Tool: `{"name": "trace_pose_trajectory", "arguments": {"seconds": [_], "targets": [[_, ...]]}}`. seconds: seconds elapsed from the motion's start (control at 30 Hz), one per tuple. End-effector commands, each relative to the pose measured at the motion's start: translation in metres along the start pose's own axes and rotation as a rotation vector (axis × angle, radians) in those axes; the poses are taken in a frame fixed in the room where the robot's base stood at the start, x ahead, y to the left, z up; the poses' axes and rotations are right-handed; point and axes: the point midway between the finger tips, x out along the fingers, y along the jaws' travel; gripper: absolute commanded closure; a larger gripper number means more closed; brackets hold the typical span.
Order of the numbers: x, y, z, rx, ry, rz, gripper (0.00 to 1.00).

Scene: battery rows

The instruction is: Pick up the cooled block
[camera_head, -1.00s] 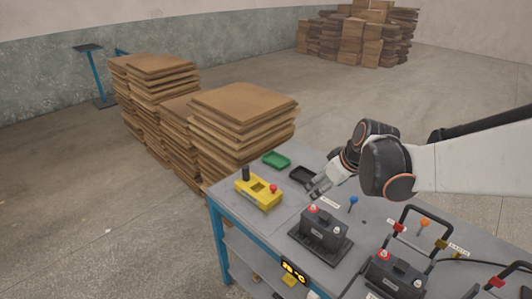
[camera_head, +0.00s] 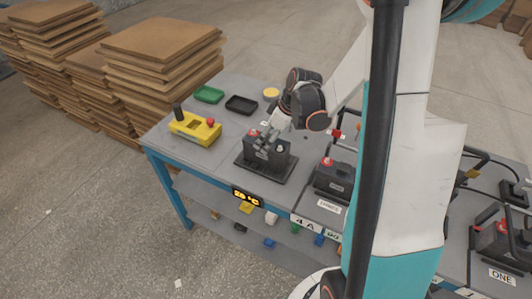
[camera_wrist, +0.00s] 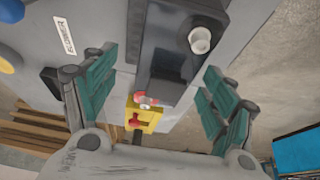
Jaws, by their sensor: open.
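A dark block (camera_head: 274,157) with a red terminal stands upright on a flat black base (camera_head: 272,174) near the table's left front corner. An orange display (camera_head: 247,196) on the table edge below it appears to read 25 °C. In the wrist view my gripper (camera_wrist: 160,78) is open, with one green-padded finger on each side of the block (camera_wrist: 172,60). The block's grey and red terminals show between them. I cannot tell whether either finger touches it.
A yellow control box (camera_head: 195,127) stands left of the block. Behind are a green tray (camera_head: 208,94), a black tray (camera_head: 241,104) and a yellow disc (camera_head: 271,92). Another dark battery (camera_head: 334,182) stands close on the right. Stacked brown boards (camera_head: 160,60) lie behind the table.

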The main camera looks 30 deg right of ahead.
Motion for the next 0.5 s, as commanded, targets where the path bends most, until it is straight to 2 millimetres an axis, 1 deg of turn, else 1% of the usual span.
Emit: {"name": "trace_pose_trajectory", "arguments": {"seconds": [0.17,0.23,0.4,0.5], "targets": [[0.008,-0.001,0.0,0.0,0.0,0.0,0.22],[0.015,-0.002,-0.001,-0.001,0.0,0.0,0.22],[0.04,-0.007,-0.003,-0.002,-0.001,0.0,0.22],[0.052,-0.006,-0.003,-0.001,-0.001,0.0,0.22]]}}
